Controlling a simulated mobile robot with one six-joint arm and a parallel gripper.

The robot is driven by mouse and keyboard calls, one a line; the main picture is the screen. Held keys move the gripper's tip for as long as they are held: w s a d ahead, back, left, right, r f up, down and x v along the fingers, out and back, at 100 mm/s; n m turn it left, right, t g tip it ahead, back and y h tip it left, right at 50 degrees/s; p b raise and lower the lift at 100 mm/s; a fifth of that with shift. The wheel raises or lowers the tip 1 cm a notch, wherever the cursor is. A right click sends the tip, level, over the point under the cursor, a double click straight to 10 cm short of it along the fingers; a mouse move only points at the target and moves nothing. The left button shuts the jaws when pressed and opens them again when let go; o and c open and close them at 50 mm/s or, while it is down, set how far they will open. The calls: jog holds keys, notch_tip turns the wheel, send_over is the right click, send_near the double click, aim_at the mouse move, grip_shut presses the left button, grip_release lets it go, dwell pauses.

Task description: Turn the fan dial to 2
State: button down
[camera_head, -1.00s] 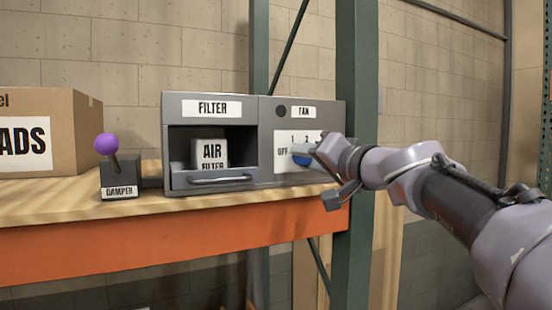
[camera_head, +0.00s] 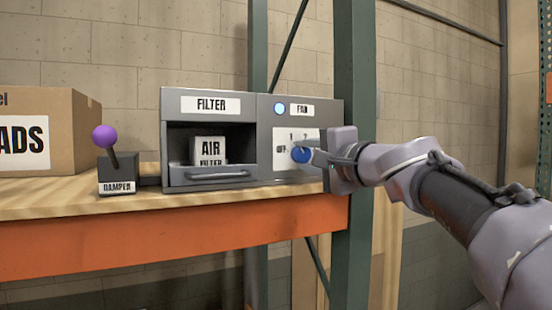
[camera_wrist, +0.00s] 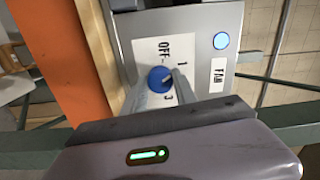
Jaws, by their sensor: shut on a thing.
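The blue fan dial (camera_head: 301,155) is on the white scale plate of the grey FAN panel (camera_head: 309,176). In the wrist view the dial (camera_wrist: 157,77) sits between the two fingers of my gripper (camera_wrist: 166,82), which is shut on it. A pale mark on the dial points toward the right finger, near the 1 and the spot that finger covers. The OFF, 1 and 3 labels show there; the 2 is hidden by the finger. I cannot tell the exact setting. The round fan light (camera_head: 280,109) glows blue, also in the wrist view (camera_wrist: 221,41).
Left of the fan panel is the FILTER bay (camera_head: 210,104) with an AIR FILTER box (camera_head: 210,149) and a handled front. A purple-knobbed damper lever (camera_head: 105,138) and a cardboard box (camera_head: 82,135) stand farther left. A green upright (camera_head: 352,220) is close by my wrist.

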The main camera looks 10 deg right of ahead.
jog(key=m, duration=0.5)
jog(key=shift+r+m, duration=0.15)
jog(key=shift+m, duration=0.15)
jog(key=m+p, duration=0.2)
jog(key=m, duration=0.4)
dwell(0.4)
jog(key=c, duration=1.4)
grip_release()
jog(key=o, duration=0.4)
jog(key=shift+a, duration=0.1)
jog(key=shift+o, duration=0.2)
